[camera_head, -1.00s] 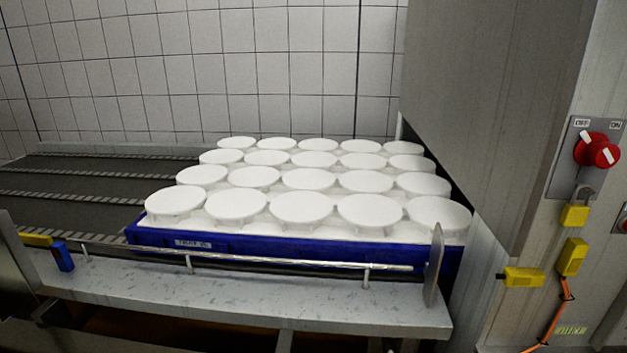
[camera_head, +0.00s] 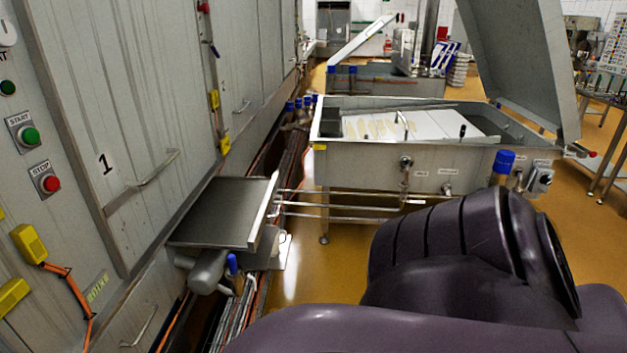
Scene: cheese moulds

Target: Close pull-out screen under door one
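Door one (camera_head: 120,150) is a grey metal door marked "1" with a bar handle, in the left of the head view. It looks shut. The pull-out screen (camera_head: 222,212) is a flat grey tray with a raised light front edge. It sticks out from the machine below and to the right of door one. A grey cylinder shows beneath it. A dark purple part of my own arm fills the lower right of the view. Neither of my grippers shows.
A green start button (camera_head: 29,136) and a red stop button (camera_head: 49,183) sit left of door one. An open steel vat (camera_head: 385,158) with a raised lid stands right of the screen. Pipes run along the floor between them. Brown floor (camera_head: 330,262) is clear in front of the vat.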

